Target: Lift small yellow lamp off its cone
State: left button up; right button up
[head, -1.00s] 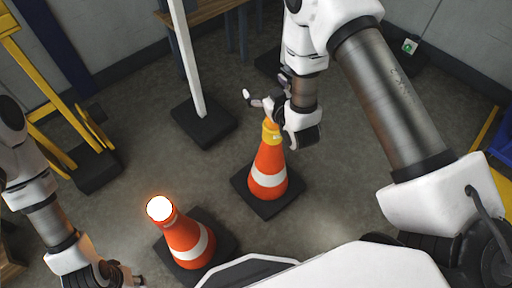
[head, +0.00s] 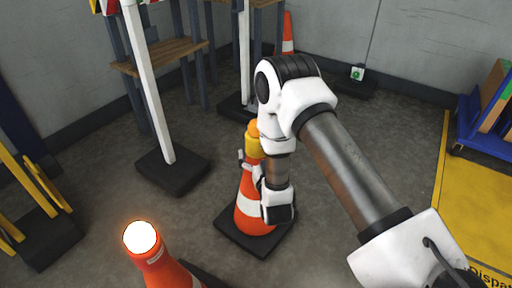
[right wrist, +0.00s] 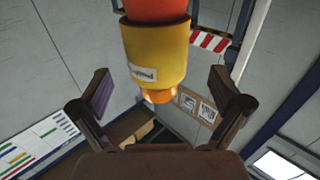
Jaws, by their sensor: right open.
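The small yellow lamp (head: 254,146) sits upright on top of an orange-and-white cone (head: 249,218) in the middle of the head view. My right gripper (head: 251,170) is beside the cone's upper part, below the lamp, and partly hides the cone. In the right wrist view, which looks upside down, the yellow lamp (right wrist: 156,52) hangs from the orange cone top at the upper edge. The two fingers of the right gripper (right wrist: 160,88) are spread wide apart, one on each side of it, with nothing held. My left gripper is out of view.
A second cone (head: 165,268) with a glowing lamp (head: 141,237) stands at the lower left. A white post on a black base (head: 173,170) stands behind, left of the middle. A yellow frame (head: 28,195) is at the left. Open floor lies between the cones.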

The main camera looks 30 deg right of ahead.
aim_at(257, 139)
jog(key=b+x, duration=0.2)
jog(key=x, duration=0.3)
jog(key=shift+w+d+b, duration=0.1)
jog(key=shift+d+b, duration=0.15)
jog(key=shift+b, duration=0.1)
jog(key=shift+w, duration=0.1)
jog(key=shift+r, duration=0.1)
jog(key=c, duration=1.4)
jog(key=shift+r, duration=0.1)
